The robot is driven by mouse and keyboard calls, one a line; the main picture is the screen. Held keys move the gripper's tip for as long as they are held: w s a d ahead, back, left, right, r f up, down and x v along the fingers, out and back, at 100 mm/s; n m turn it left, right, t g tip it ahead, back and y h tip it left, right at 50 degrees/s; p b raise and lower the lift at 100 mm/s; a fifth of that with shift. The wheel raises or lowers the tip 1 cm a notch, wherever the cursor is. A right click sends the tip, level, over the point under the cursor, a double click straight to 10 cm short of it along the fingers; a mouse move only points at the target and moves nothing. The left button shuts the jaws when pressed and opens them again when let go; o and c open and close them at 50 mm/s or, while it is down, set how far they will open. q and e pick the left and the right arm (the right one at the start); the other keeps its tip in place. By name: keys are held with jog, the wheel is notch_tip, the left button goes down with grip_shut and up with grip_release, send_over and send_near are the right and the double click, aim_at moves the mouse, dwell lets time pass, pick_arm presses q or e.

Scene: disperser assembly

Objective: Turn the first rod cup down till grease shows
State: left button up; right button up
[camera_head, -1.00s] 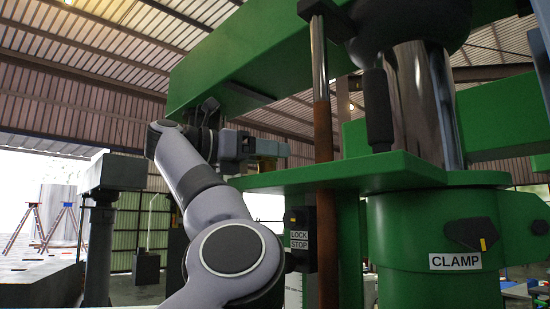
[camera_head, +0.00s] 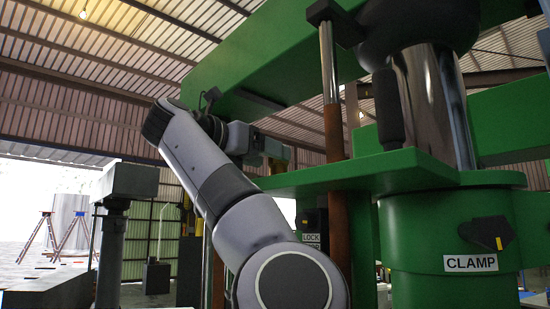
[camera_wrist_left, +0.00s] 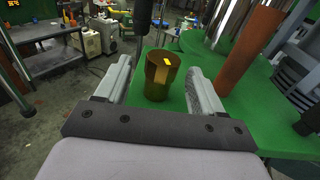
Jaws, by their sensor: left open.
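A brass-coloured cup (camera_wrist_left: 162,74) with a small yellow mark stands upright on a green plate (camera_wrist_left: 180,117) in the left wrist view. My left gripper (camera_wrist_left: 158,66) is open, one finger on each side of the cup. In the head view my left gripper (camera_head: 272,146) is at the far end of the green shelf (camera_head: 400,170), and the cup is largely hidden there. No grease can be made out. My right gripper is out of view.
A brown rod (camera_head: 334,135) with a bright upper part passes the shelf to the right of my left gripper. A thick shiny column (camera_head: 425,100) and a dark handle (camera_head: 388,110) stand farther right. A green beam (camera_head: 245,70) runs overhead. A CLAMP label (camera_head: 470,263) is on the lower housing.

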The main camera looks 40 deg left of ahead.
pick_arm(q)
jog(key=shift+s+d+n+y, duration=0.2)
jog(key=shift+d+n+y, duration=0.55)
jog(key=shift+y, duration=0.45)
jog(key=shift+s+d+r+n+y, duration=0.1)
jog(key=shift+s+r+n+y, duration=0.15)
jog(key=shift+s+n+y, duration=0.4)
jog(key=shift+y, duration=0.45)
jog(key=p+x, duration=0.2)
jog(key=x, duration=0.5)
jog(key=shift+w+f, duration=0.1)
jog(key=shift+w, duration=0.1)
jog(key=c, duration=1)
jog(key=shift+o, duration=0.2)
jog(key=shift+h, duration=0.3)
